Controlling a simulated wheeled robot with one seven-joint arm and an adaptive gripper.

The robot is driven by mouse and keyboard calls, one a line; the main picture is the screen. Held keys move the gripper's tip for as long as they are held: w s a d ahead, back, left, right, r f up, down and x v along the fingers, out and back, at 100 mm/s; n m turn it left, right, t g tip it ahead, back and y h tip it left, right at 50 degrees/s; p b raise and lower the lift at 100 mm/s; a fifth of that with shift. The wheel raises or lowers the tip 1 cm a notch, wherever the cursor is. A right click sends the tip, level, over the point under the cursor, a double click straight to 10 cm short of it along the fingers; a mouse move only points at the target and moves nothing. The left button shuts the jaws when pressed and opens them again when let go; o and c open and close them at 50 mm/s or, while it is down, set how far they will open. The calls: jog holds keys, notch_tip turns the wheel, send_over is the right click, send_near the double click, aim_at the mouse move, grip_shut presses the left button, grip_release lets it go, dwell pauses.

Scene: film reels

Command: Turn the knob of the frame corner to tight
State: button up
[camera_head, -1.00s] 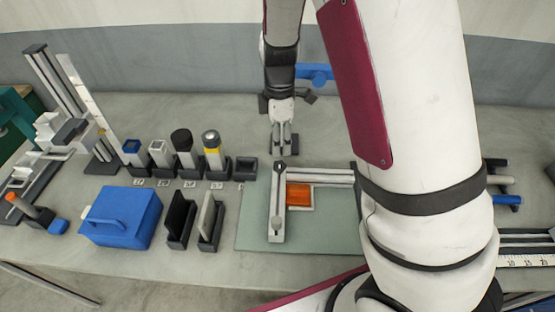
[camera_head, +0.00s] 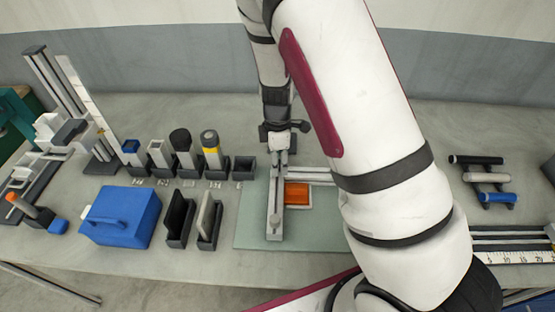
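The frame corner is an L of two light grey bars on the green mat (camera_head: 255,225). One bar (camera_head: 275,215) runs toward me, and the other (camera_head: 312,174) runs right until my arm hides it. An orange block (camera_head: 297,194) lies inside the angle. My gripper (camera_head: 281,158) points down at the far end of the near-running bar, where the two bars meet. It covers that spot, so the knob is hidden. I cannot tell whether the fingers touch the knob or how far apart they are.
A row of upright holders (camera_head: 185,155) stands left of the mat, with two dark slotted stands (camera_head: 178,220) and a blue box (camera_head: 121,216) nearer. A rack with handles (camera_head: 486,177) and a ruler rail (camera_head: 510,259) lie right. My arm hides the mat's right part.

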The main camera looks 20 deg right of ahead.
jog(key=c, duration=0.7)
